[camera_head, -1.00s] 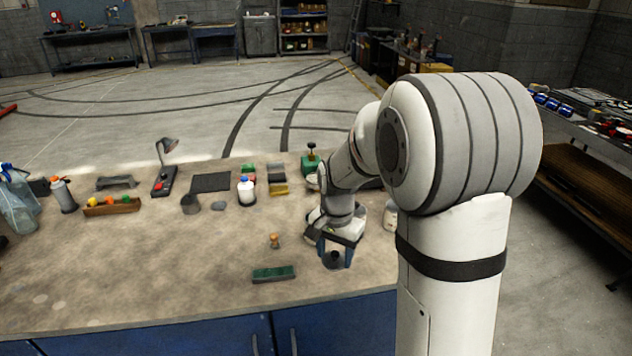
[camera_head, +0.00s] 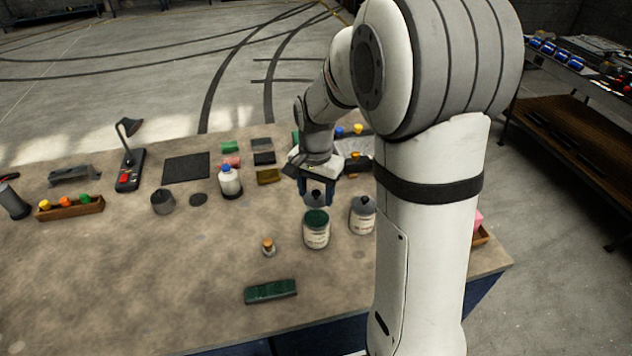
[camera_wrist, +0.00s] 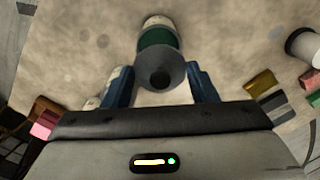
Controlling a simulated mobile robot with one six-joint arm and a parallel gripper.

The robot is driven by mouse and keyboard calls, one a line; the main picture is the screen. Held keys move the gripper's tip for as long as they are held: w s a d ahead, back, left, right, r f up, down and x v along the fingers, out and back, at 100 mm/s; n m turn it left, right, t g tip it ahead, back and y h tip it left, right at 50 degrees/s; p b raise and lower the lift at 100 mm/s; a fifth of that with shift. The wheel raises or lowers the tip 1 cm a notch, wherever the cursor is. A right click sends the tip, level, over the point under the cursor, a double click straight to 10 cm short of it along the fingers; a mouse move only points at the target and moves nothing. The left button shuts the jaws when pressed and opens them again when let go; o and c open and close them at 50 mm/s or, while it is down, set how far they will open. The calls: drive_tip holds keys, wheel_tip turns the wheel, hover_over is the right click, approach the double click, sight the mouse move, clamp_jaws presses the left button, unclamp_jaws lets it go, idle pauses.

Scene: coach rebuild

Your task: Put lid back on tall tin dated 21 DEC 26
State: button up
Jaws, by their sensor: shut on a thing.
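My gripper (camera_head: 316,188) is shut on a grey lid (camera_head: 315,197) with a dark round knob, which also shows between the blue fingers in the wrist view (camera_wrist: 160,72). A pale tall tin (camera_head: 316,236) with a dark green open top stands upright just in front of the lid in the head view. In the wrist view the lid overlaps part of this tin (camera_wrist: 158,21). I cannot tell whether lid and tin touch. A similar tin (camera_head: 362,220) with a grey lid stands to its right. The labels are too small to read a date.
A white bottle (camera_head: 230,182) and a grey cup (camera_head: 163,202) are to the left. The front-left bench is clear. My arm hides part of the right side.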

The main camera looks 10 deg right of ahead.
sight(316, 219)
drive_tip(key=shift+f+b, duration=2.15)
drive_tip(key=shift+f, duration=0.95)
drive_tip(key=shift+s+f, duration=0.1)
idle(0.4)
drive_tip(key=o, duration=1.5)
drive_tip(key=shift+r+p, duration=2.2)
drive_tip(key=shift+r, duration=1.35)
